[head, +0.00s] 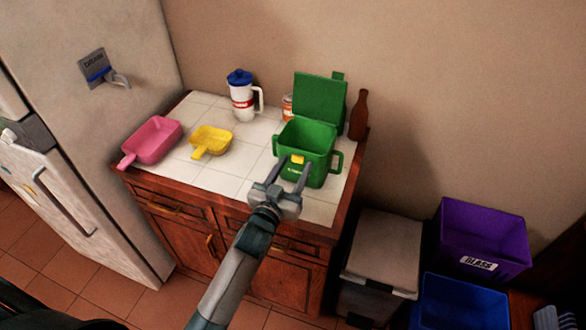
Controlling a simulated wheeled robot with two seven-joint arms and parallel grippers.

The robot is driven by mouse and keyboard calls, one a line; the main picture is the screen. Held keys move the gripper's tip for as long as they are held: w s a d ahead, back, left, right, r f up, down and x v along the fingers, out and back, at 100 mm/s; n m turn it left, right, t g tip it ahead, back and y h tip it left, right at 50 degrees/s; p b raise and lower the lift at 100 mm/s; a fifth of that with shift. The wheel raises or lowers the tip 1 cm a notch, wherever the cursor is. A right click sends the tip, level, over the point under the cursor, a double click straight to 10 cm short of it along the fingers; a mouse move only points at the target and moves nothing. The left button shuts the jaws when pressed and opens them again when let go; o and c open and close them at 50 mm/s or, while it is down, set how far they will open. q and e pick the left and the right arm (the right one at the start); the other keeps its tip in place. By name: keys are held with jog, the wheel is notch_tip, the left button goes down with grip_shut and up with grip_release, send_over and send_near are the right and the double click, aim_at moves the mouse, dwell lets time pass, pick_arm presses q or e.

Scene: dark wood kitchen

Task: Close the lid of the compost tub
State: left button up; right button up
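The green compost tub (306,147) stands on the white tiled counter, toward its right end. Its green lid (319,98) is raised, standing up at the back, and the tub's mouth is open. A yellow latch or label shows on its front rim. My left gripper (286,172) is in front of the tub, just below the yellow piece. Its two fingers are spread and empty, pointing at the tub; I cannot tell whether they touch it. Part of what seems to be my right gripper (557,318) shows at the lower right corner, cut off by the frame.
A pink scoop (153,140), a yellow scoop (211,140), a white jug with a blue lid (242,98) and a can (287,107) share the counter (219,181). A brown bottle (359,116) stands close right of the lid. Grey, purple (483,235) and blue bins stand at right.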

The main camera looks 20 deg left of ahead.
pick_arm(q)
jog(key=shift+s, duration=0.15)
jog(key=shift+s+f+b, duration=0.15)
jog(key=shift+s+b, duration=0.15)
jog(key=shift+s, duration=0.3)
jog(key=s+a+b, duration=0.1)
jog(key=s+b, duration=0.3)
jog(key=s, duration=1.2)
jog(key=shift+b, duration=0.3)
jog(key=shift+a, duration=0.1)
